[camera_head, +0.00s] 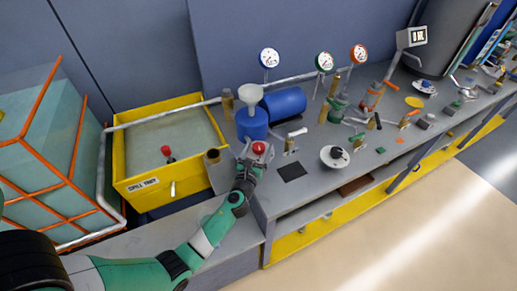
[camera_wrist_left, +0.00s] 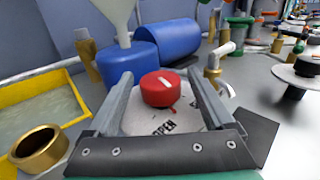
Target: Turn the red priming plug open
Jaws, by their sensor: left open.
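The red priming plug (camera_head: 259,148) is a round red knob with a white mark on top, on a pale plate on the bench. In the left wrist view the red plug (camera_wrist_left: 161,88) sits between the fingers, with "OPEN" lettering on the plate in front of it. My left gripper (camera_head: 251,153) is open at the plug. In the left wrist view the left gripper (camera_wrist_left: 160,85) has a finger on each side of the plug, with gaps showing. My right gripper is not in view.
A blue pump body (camera_head: 252,124) with a white funnel (camera_head: 250,95) stands just behind the plug. A brass cup (camera_head: 212,156) is to the left, near the yellow spill tank (camera_head: 146,190). A brass tap (camera_head: 291,143) stands to the right.

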